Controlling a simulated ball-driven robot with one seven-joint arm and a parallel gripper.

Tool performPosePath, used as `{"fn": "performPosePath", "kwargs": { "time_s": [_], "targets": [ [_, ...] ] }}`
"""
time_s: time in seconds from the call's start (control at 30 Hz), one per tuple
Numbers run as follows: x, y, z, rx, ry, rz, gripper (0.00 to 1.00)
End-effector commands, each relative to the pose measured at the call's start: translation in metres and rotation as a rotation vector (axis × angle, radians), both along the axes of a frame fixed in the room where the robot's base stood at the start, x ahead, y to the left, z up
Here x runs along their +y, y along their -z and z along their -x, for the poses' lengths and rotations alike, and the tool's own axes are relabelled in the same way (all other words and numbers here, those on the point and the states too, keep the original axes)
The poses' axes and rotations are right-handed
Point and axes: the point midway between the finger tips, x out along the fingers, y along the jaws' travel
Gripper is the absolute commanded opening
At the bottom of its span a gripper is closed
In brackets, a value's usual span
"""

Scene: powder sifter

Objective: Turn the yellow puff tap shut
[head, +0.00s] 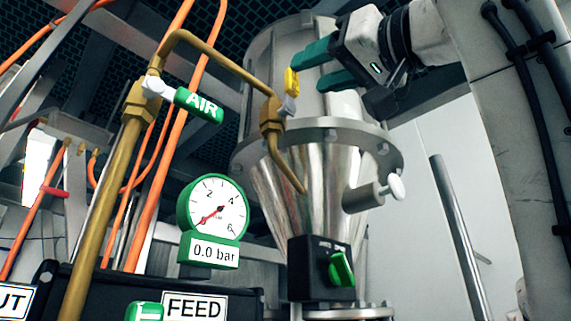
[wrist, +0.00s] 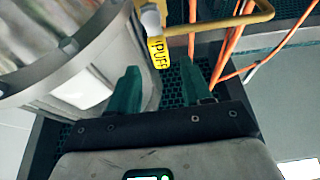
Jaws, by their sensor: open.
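The yellow puff tap (head: 291,82) is a small handle on a brass valve (head: 270,118) in front of the steel hopper. In the wrist view, its yellow handle (wrist: 158,52), marked PUFF, shows just beyond and between my fingertips. My gripper (head: 307,70) has teal fingers, open and empty, pointing left toward the tap in the head view. The fingers also show spread in the wrist view (wrist: 159,72). The upper finger's tip is close to the handle; I cannot tell whether it touches. Nothing is between the jaws.
A green AIR tap (head: 199,104) sits on the brass pipe to the left. A gauge (head: 216,208) reads 0.0 bar. The hopper (head: 318,135) stands right behind the valve, with a green knob (head: 341,268) below. Orange hoses (wrist: 228,55) run beside the tap.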

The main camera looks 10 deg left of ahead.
Motion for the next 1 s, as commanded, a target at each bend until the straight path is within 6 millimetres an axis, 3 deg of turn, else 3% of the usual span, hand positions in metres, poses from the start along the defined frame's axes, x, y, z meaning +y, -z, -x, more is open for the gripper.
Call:
{"fn": "performPosePath", "kwargs": {
  "time_s": [0.4, 0.87, 1.0],
  "targets": [
    [0.05, -0.028, -0.04, 0.003, 0.0, 0.002, 0.49],
    [0.058, -0.03, -0.046, 0.001, 0.0, 0.001, 0.49],
    [0.058, -0.03, -0.046, 0.001, 0.0, 0.001, 0.36]
  ]
}}
